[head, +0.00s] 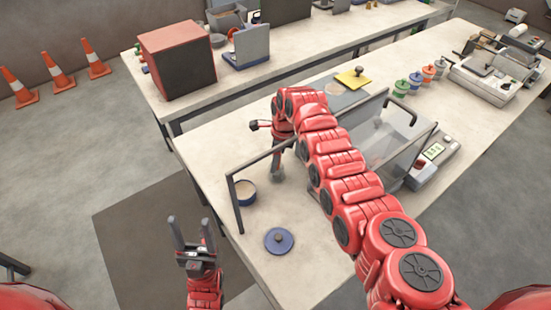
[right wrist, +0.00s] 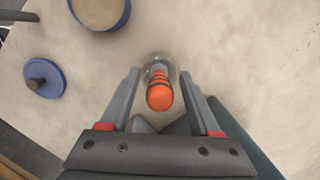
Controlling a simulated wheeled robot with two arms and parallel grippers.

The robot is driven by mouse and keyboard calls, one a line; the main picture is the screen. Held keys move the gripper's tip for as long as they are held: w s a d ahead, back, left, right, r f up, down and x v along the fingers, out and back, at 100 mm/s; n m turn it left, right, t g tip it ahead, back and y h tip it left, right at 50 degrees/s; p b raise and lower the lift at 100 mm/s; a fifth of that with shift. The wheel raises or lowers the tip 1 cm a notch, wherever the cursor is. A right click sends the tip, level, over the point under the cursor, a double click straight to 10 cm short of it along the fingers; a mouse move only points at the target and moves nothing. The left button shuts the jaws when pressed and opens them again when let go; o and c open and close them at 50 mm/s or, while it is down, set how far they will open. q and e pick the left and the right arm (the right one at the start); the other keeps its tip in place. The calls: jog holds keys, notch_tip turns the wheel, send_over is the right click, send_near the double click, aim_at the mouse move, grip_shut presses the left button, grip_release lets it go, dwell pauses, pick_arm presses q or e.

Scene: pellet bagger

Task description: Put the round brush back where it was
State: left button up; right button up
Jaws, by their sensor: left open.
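The round brush (right wrist: 160,95) has an orange handle with black bands. In the right wrist view its handle points up toward the camera, with a pale, blurred round end beyond it. My right gripper (right wrist: 160,74) is open, its fingers on either side of the brush with a gap at each side. In the head view my right gripper (head: 277,172) is low over the table, mostly hidden by my own arm; the brush is not clear there. My left gripper (head: 192,233) is open and empty, left of the table's edge.
A blue tub (head: 245,193) with pale contents and a blue lid with a knob (head: 279,240) are on the table (head: 215,150) near the right gripper. A dark frame (head: 237,205) and clear panel (head: 385,140) stand around my right arm.

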jog(key=shift+r, duration=0.1)
jog(key=shift+w+r, duration=0.1)
jog(key=shift+r, duration=0.4)
jog(key=r+b, duration=0.1)
jog(key=r, duration=0.2)
jog(key=d+r, duration=0.1)
jog(key=r, duration=0.2)
jog(key=r+b, duration=0.1)
jog(key=r, duration=0.2)
jog(key=shift+d+r+b, duration=0.3)
jog(key=shift+d+r, duration=0.05)
jog(key=shift+s+r, duration=0.2)
jog(key=shift+r, duration=0.5)
jog(key=shift+f, duration=0.1)
